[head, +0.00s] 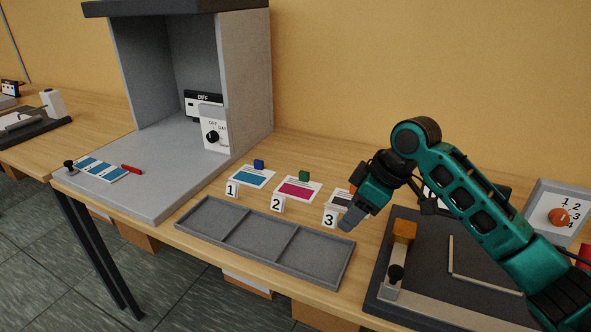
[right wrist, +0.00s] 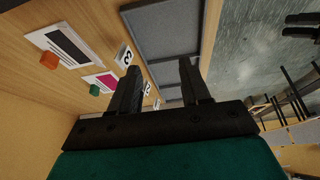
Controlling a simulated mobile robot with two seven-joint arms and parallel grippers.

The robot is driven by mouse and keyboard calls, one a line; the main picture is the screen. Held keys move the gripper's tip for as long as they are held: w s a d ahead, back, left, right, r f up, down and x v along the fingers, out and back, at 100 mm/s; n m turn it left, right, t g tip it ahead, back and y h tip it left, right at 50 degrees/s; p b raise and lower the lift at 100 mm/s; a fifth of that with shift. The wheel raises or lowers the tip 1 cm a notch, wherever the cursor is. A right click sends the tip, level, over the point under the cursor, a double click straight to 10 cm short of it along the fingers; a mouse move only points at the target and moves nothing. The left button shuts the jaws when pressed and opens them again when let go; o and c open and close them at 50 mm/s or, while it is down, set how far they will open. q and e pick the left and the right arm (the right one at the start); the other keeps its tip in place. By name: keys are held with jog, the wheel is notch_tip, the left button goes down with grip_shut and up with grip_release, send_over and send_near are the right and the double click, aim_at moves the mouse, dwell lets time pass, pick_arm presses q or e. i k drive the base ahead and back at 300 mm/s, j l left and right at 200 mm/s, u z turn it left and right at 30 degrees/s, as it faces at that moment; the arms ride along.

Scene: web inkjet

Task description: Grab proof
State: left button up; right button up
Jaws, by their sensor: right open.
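My right gripper (head: 347,222) is open and empty, above the table beside the number 3 tag (head: 330,221). It partly hides the black-patch proof card (head: 341,198), which shows fully with its orange block in the right wrist view (right wrist: 68,45). A magenta proof card (head: 298,190) with a green block lies behind tag 2 (head: 277,205). A cyan proof card (head: 252,177) with a blue block lies behind tag 1 (head: 232,190). A sheet with blue patches (head: 102,169) lies in the grey booth. I cannot tell which one the task means. My left gripper is not seen.
An empty three-part grey tray (head: 232,234) lies in front of the cards. The booth (head: 150,188) stands left, with a dial box (head: 214,132) and a red pen (head: 132,169). A dark board (head: 450,256) with an orange block and black knob lies right, partly under my arm.

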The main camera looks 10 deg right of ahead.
aim_at(301, 190)
jog(key=i, duration=1)
